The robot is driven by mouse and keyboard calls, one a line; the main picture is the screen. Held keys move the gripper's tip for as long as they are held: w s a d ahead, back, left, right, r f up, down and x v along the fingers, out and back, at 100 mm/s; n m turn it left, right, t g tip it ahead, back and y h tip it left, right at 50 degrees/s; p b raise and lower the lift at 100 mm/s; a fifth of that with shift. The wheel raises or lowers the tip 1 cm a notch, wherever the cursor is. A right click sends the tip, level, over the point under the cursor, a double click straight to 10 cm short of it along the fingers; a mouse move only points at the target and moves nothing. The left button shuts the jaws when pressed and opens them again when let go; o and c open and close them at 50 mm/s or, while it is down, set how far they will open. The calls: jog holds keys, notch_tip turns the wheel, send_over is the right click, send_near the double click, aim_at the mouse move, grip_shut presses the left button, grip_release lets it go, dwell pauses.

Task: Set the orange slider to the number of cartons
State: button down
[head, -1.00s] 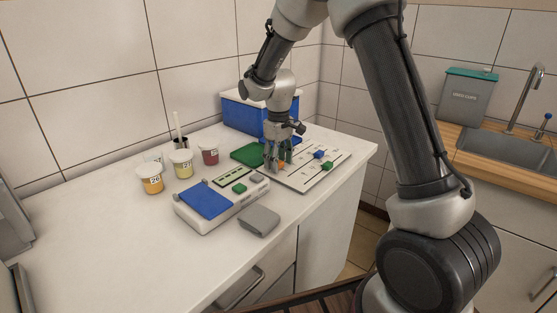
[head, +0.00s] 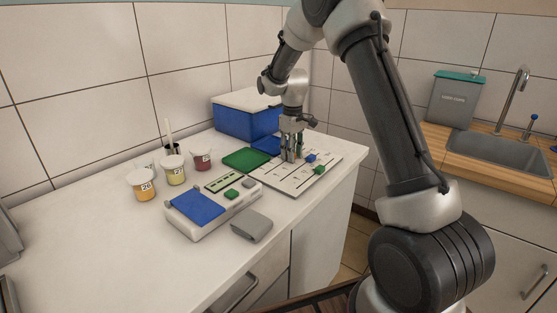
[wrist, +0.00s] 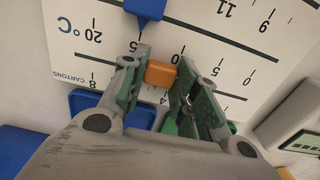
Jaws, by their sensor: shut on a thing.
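The slider board (head: 298,186) is a pale panel with printed scales, flat on the counter. My gripper (head: 291,154) reaches down over its far left part. In the wrist view my gripper (wrist: 162,82) has its green-padded fingers closed on either side of the orange slider (wrist: 160,73). The scale labelled CARTONS (wrist: 67,76) appears upside down there, with an 8 near its left end and a 4 close to the orange slider. The fingers partly cover that scale. The orange slider is hidden in the head view. I see no cartons that I can identify.
A blue slider (head: 311,158) and a green slider (head: 319,170) sit on the board near my gripper. A blue box with a pale lid (head: 243,122) stands behind. A white device with a blue plate (head: 198,207), a green tray (head: 246,159) and numbered cups (head: 174,173) are left.

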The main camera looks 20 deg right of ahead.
jog(key=shift+w+d, duration=0.45)
jog(key=shift+d, duration=0.2)
jog(key=shift+w+d, duration=0.45)
jog(key=shift+d, duration=0.15)
jog(key=c, duration=1.1)
grip_release()
notch_tip(320, 180, up, 12)
